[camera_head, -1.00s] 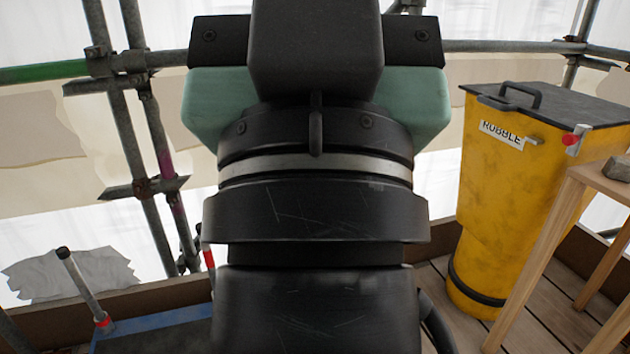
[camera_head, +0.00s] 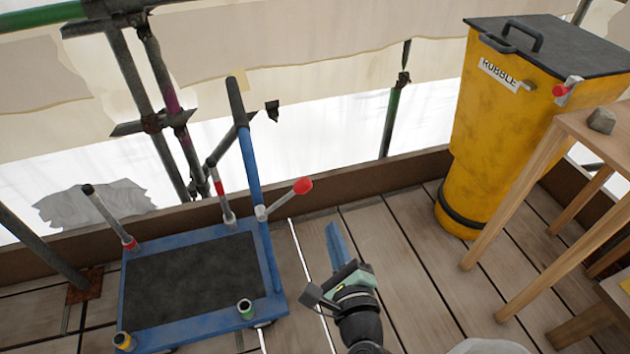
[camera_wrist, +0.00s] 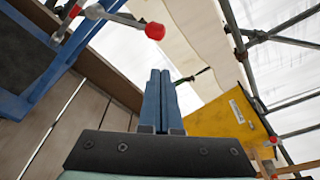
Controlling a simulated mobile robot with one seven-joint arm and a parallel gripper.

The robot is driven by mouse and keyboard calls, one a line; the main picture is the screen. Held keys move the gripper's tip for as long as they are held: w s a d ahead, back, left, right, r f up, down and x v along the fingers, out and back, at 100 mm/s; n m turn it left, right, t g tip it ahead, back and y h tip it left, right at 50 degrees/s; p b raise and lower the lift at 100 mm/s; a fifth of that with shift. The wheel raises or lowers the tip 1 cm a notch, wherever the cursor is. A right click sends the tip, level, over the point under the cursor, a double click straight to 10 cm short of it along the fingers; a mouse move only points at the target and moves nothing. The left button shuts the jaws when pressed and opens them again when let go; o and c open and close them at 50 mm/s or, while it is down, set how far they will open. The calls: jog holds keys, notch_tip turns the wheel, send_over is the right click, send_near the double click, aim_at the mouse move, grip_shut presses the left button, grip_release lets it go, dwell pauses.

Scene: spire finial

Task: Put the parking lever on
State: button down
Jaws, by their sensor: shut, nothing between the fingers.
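The parking lever (camera_head: 286,198) is a grey rod with a red ball on its end. It is pivoted on the handle side of a blue trolley (camera_head: 279,300) and points up and to the right, out from the trolley. It also shows at the top left of the wrist view (camera_wrist: 125,20), with its red ball to the left of my fingertips. My gripper (camera_head: 334,230) is right of the trolley, below and right of the red ball in the head view. Its blue fingers (camera_wrist: 160,80) are together and empty, apart from the lever.
The trolley has a dark mat (camera_head: 195,278), corner posts and a tall blue handle (camera_head: 245,150). A yellow rubble bin (camera_head: 500,120) with its own red-knobbed fitting (camera_head: 567,87) stands right, beside a wooden table (camera_head: 530,190). Plank floor (camera_head: 390,240) between trolley and bin is clear.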

aim_at(284, 200)
jog(key=f, duration=0.1)
jog(key=s+f+m, duration=0.1)
jog(key=d+f+m, duration=0.1)
jog(key=shift+s, duration=0.25)
jog(key=shift+w, duration=0.1)
jog(key=w+a+r, duration=0.1)
jog(key=w+a, duration=0.3)
jog(key=w, duration=0.6)
jog(key=shift+w+a+r+b, duration=0.15)
jog(key=shift+w+a+b, duration=0.1)
jog(key=shift+w+b, duration=0.1)
jog(key=shift+r, duration=0.1)
